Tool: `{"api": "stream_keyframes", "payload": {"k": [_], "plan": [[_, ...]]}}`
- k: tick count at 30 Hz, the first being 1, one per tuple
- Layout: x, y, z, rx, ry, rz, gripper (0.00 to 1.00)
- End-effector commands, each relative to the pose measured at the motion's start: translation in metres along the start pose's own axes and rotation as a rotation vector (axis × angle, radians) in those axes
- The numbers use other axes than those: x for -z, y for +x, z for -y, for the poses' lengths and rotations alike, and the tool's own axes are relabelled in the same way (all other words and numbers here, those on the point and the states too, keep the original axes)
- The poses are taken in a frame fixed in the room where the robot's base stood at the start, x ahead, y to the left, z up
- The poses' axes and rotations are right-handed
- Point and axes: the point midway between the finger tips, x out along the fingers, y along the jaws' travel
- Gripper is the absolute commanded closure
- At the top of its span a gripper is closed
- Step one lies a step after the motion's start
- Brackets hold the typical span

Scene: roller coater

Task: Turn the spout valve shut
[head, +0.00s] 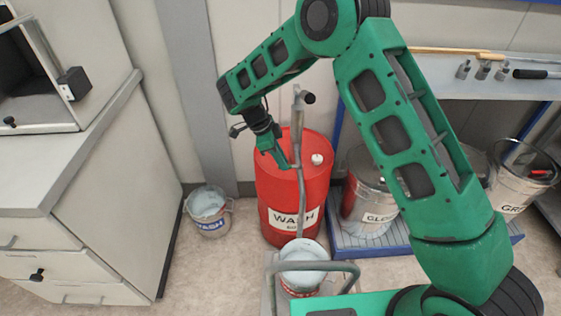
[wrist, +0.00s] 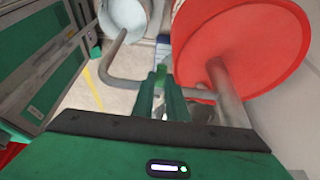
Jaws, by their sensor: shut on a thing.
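A red drum labelled WASH (head: 312,195) stands against the wall. A grey pump pipe (head: 298,125) rises from it, and its spout (head: 301,205) reaches forward above an open bucket (head: 303,275). My gripper (head: 286,160) is at the spout, close to the upright pipe. In the wrist view the fingers (wrist: 161,88) are shut across the grey spout pipe (wrist: 125,86), on a small part that I take to be the spout valve. The fingers mostly hide it, so its turn angle cannot be told. The bucket (wrist: 122,14) also shows in the wrist view, under the spout end.
A grey tubular handle (head: 318,267) stands around the near bucket. A second WASH bucket (head: 209,212) is on the floor at left. More labelled containers (head: 368,195) stand right on a blue pallet (head: 365,242). A grey cabinet (head: 75,215) fills the left side.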

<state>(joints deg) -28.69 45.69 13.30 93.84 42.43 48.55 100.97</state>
Motion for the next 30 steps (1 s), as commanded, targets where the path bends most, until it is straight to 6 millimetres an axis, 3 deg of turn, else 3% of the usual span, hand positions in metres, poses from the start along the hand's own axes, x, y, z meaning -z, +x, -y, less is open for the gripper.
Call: {"api": "stream_keyframes", "payload": {"k": [10,11,12,13,23,30], "plan": [[-0.003,-0.003,0.003,0.008,0.001,0.008,1.0],[-0.003,-0.003,0.003,0.009,0.001,0.008,0.8],[-0.003,-0.002,0.003,0.008,0.001,0.007,0.71],[-0.002,-0.002,0.003,0.008,0.001,0.007,0.68],[-0.001,-0.003,0.002,0.005,0.001,0.003,0.68],[-0.002,-0.035,0.002,0.008,0.002,0.005,0.68]]}}
